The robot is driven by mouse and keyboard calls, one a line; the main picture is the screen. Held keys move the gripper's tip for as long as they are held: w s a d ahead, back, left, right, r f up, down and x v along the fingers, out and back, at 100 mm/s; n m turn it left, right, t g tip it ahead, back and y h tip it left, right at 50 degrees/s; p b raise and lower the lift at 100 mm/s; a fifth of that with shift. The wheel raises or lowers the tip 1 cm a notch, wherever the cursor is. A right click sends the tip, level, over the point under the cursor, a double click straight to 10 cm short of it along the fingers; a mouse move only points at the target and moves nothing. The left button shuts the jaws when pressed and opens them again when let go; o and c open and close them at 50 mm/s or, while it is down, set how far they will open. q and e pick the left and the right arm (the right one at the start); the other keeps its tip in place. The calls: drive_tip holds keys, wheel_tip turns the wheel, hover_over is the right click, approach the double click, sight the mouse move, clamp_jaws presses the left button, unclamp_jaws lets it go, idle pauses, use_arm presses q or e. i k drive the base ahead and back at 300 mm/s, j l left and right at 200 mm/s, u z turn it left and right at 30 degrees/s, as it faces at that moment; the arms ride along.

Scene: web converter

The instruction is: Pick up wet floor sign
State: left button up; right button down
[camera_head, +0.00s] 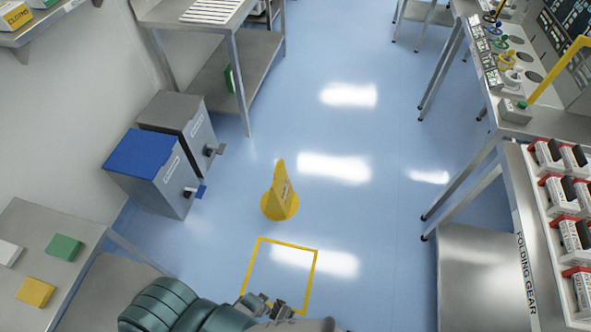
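The yellow wet floor sign (282,192) stands upright on the blue floor near the middle of the view, with a round base and dark markings on its face. My teal arm comes in at the bottom left. A small dark gripper, which I take as my left one (268,304), shows at the bottom edge, below the sign and apart from it. Its fingers are too small and partly hidden to tell whether they are open. My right gripper is not in view.
A yellow square outline (315,270) is marked on the floor just below the sign. A blue-lidded bin (142,152) and a grey bin (178,112) stand to the left. Metal tables line both sides, including a folding gear bench (512,215). The floor around the sign is clear.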

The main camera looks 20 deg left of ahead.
sight(282, 193)
drive_tip(key=i+u, duration=0.3)
drive_tip(key=i, duration=0.25)
drive_tip(key=i+l+u, duration=0.25)
drive_tip(key=i, duration=0.25)
drive_tip(key=i+l+u, duration=0.3)
drive_tip(key=i, duration=0.2)
